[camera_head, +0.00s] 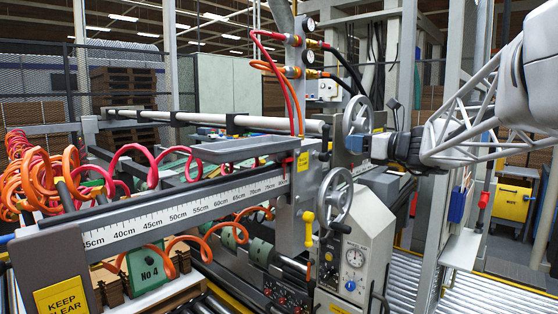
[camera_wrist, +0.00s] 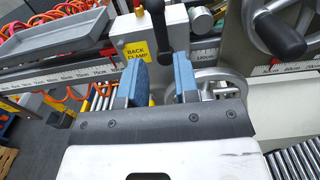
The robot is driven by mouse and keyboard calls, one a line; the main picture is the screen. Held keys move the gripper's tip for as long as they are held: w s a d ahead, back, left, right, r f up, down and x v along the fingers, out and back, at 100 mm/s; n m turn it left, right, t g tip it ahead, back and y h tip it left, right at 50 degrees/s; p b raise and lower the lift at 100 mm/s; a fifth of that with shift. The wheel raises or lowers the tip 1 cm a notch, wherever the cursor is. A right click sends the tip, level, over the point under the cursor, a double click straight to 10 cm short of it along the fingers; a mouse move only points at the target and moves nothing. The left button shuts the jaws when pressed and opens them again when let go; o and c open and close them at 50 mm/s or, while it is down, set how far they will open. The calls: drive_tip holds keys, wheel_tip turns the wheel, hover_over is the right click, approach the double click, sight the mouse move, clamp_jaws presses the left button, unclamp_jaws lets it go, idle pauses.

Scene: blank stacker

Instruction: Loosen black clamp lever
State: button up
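The black clamp lever (camera_wrist: 157,30) shows in the wrist view at the top middle, beside the yellow BACK CLAMP label (camera_wrist: 137,50) on a grey block. It runs down from the top edge, and its lower end lies in line with the gap between my fingers. My gripper (camera_wrist: 160,80) is open, with its two blue-padded fingers apart and nothing visibly held. I cannot tell whether the lever is within finger depth. In the head view, my gripper (camera_head: 358,144) is right of the yellow label (camera_head: 303,161), near the grey block; the lever is hard to make out there.
A handwheel (camera_head: 357,116) stands behind my gripper, and another handwheel (camera_head: 335,195) is below it. A ruler rail (camera_head: 190,208) runs left. A grey tray (camera_wrist: 55,37) and a large wheel with a black knob (camera_wrist: 280,28) flank the fingers in the wrist view.

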sight(323, 144)
drive_tip(key=w+a+n, duration=0.1)
drive_tip(key=a+n, duration=0.1)
drive_tip(key=w+a+n, duration=0.1)
drive_tip(key=a+n, duration=0.2)
drive_tip(key=w+a+f+n, duration=0.1)
drive_tip(key=a+n, duration=0.1)
drive_tip(key=a, duration=0.1)
drive_tip(key=shift+w+n, duration=0.2)
drive_tip(key=shift+n, duration=0.1)
drive_tip(key=n, duration=0.2)
drive_tip(key=f+n, duration=0.1)
drive_tip(key=n, duration=0.1)
drive_tip(key=s+a+f+n, duration=0.1)
drive_tip(key=shift+s+n, duration=0.1)
drive_tip(key=shift+n, duration=0.3)
drive_tip(key=n, duration=0.1)
drive_tip(key=f+n, duration=0.1)
drive_tip(key=n, duration=0.1)
drive_tip(key=shift+s+a+f, duration=0.1)
drive_tip(key=shift+a+f, duration=0.1)
drive_tip(key=shift+f, duration=0.05)
drive_tip(key=v, duration=0.9)
idle(2.3)
